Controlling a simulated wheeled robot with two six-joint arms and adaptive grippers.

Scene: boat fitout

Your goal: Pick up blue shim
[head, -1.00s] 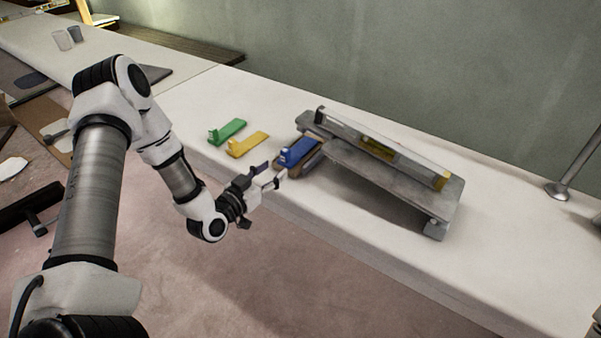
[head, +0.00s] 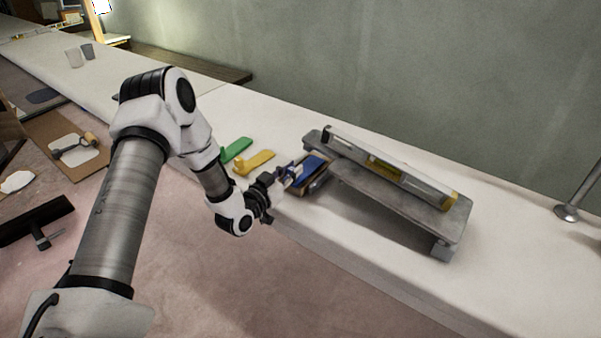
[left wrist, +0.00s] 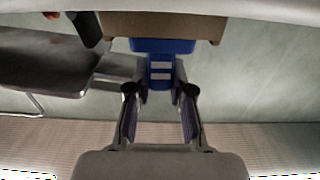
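The blue shim (head: 313,166) lies on a brown block at the left end of a grey plate on the white bench. In the left wrist view the blue shim (left wrist: 160,46) shows at top centre, with its upright tab with pale stripes pointing toward my gripper. My left gripper (head: 286,179) is at the tab end of the shim. In the left wrist view my left gripper (left wrist: 160,90) is open, its two fingers on either side of the tab with a gap visible on each side. Contact is not clear. My right gripper is not in view.
A yellow shim (head: 256,162) and a green shim (head: 237,149) lie left of the blue one. The brown block (head: 316,186) is under the blue shim. A spirit level (head: 420,184) rests on the tilted grey plate (head: 400,203). A metal post (head: 570,211) stands at right.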

